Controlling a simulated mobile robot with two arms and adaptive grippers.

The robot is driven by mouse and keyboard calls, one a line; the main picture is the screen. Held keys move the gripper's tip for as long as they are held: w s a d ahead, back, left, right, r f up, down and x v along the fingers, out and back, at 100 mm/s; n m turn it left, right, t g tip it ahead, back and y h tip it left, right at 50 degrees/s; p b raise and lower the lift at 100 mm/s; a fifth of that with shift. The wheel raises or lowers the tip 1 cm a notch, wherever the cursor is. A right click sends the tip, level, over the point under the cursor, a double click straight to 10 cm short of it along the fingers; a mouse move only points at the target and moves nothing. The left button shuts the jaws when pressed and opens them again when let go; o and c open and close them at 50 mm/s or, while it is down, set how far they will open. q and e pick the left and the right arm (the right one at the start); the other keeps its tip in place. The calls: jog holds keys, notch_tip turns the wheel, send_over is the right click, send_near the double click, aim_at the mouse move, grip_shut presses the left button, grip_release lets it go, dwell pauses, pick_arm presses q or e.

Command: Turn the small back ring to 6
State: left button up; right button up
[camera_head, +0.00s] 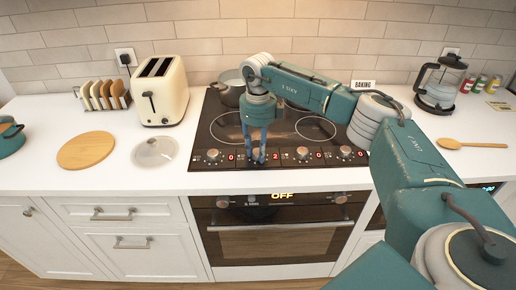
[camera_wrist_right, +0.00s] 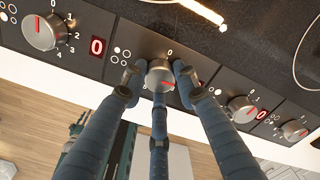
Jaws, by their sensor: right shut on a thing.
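The black cooktop (camera_head: 225,125) has a front strip of round silver knobs with red digit displays. My right gripper (camera_head: 257,158) points down at the second knob from the left. In the right wrist view its fingers (camera_wrist_right: 160,82) are shut around this knob (camera_wrist_right: 159,73), whose red pointer mark shows on its face. The display (camera_head: 276,156) just right of it reads 2 in the head view; the fingers hide it in the wrist view. The left knob (camera_wrist_right: 40,32) has a display (camera_wrist_right: 96,46) reading 0. The third knob (camera_wrist_right: 240,109) also has a 0 beside it. My left gripper is not in view.
A grey pot (camera_head: 229,93) stands at the cooktop's back left, behind my gripper. A glass lid (camera_head: 155,152) lies left of the cooktop. The oven display (camera_head: 282,195) below reads OFF.

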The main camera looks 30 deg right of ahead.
jog(key=m, duration=0.4)
jog(key=shift+w+r+m+p, duration=0.1)
jog(key=shift+m+p, duration=0.2)
jog(key=m, duration=0.3)
jog(key=shift+m+p, duration=0.3)
jog(key=m+p, duration=0.1)
jog(key=m, duration=0.3)
jog(key=shift+m, duration=0.3)
jog(key=m, duration=0.3)
jog(key=shift+m+p, duration=0.3)
jog(key=shift+p, duration=0.05)
jog(key=m+p, duration=0.1)
jog(key=m, duration=0.2)
jog(key=shift+r+m, duration=0.1)
jog(key=shift+m, duration=0.2)
jog(key=m+p, duration=0.1)
jog(key=m, duration=0.2)
jog(key=shift+m, duration=0.3)
jog(key=m+p, duration=0.2)
jog(key=m, duration=0.2)
jog(key=shift+m+p, duration=0.65)
jog(key=shift+m, duration=1.25)
